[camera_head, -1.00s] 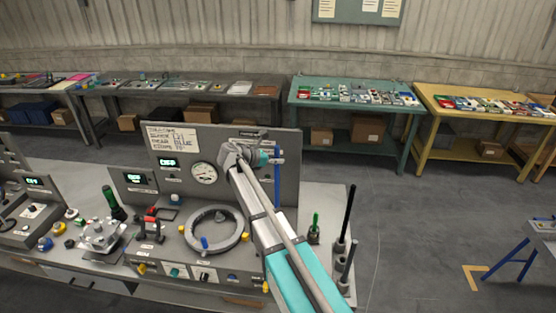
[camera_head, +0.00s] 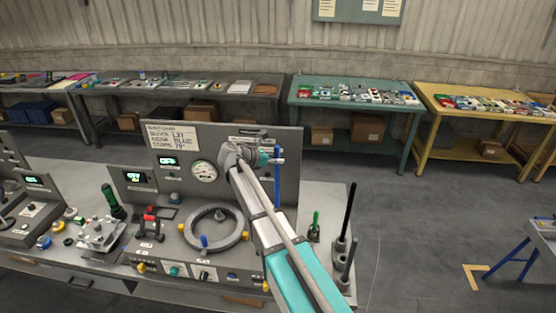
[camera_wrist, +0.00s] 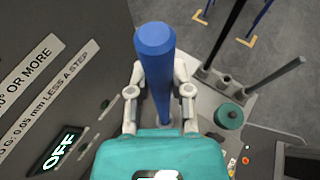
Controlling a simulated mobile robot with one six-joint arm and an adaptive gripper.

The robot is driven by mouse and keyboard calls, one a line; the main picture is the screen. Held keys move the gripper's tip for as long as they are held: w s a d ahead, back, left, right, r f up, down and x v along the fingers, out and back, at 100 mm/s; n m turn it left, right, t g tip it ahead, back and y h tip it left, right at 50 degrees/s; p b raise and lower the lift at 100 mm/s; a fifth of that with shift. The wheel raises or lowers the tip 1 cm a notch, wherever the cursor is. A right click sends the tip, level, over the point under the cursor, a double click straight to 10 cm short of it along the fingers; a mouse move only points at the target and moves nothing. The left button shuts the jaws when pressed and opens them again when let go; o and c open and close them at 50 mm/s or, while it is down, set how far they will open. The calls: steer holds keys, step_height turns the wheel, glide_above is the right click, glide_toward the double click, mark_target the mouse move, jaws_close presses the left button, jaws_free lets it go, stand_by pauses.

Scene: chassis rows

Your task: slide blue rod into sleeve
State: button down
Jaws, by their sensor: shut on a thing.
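My gripper (camera_head: 271,158) is in front of the right part of the grey upright panel. It is shut on the blue rod (camera_head: 278,185), which stands upright with its lower part hanging below the fingers. In the wrist view the rod (camera_wrist: 155,45) lies between the two grey fingers, its thick blue end toward the camera. I cannot make out for sure which part is the sleeve. A holder (camera_head: 339,244) with black and grey rods stands at the bench's right end, apart from the blue rod.
The panel (camera_head: 235,140) carries a gauge (camera_head: 203,173) and a sign. A grey ring (camera_head: 190,236) and a green-handled tool (camera_head: 314,226) stand on the bench. A teal disc (camera_wrist: 228,116) shows right of the rod in the wrist view. Open floor lies beyond the bench's right end.

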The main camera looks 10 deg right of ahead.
mark_target(277, 170)
steer(key=shift+f+b, duration=2.65)
steer(key=shift+f, duration=0.1)
steer(key=shift+c, duration=2.3)
jaws_free()
steer(key=shift+r, duration=0.15)
